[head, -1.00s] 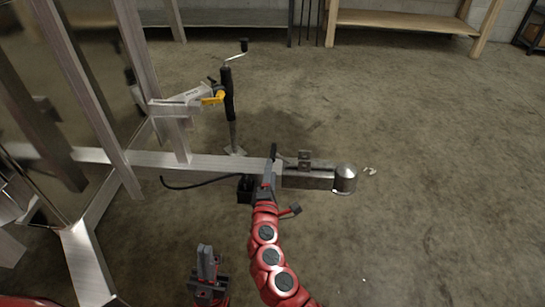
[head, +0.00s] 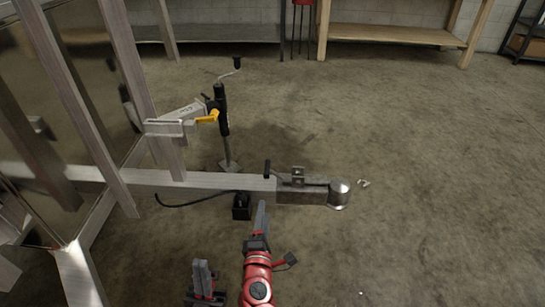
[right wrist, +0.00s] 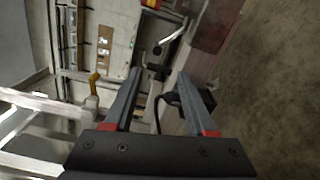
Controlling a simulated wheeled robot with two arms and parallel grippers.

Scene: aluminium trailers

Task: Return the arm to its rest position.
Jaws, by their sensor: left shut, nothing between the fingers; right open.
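My right gripper (head: 262,212) is at the end of the red arm, just in front of the trailer's drawbar. Seen edge-on in the head view, it is clearly open and empty in the right wrist view (right wrist: 160,95). My left gripper (head: 203,278) is shut and empty at the bottom of the head view, its grey fingers pointing up. The trailer's aluminium drawbar (head: 225,180) ends in a coupler with a rounded metal head (head: 338,193).
A jockey wheel post with a crank (head: 222,110) and yellow clamp lever (head: 208,117) stands behind the drawbar. A black plug (head: 241,207) on a cable hangs at the drawbar's near side. Trailer frame bars fill the left. The concrete floor (head: 430,180) at right is mostly clear.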

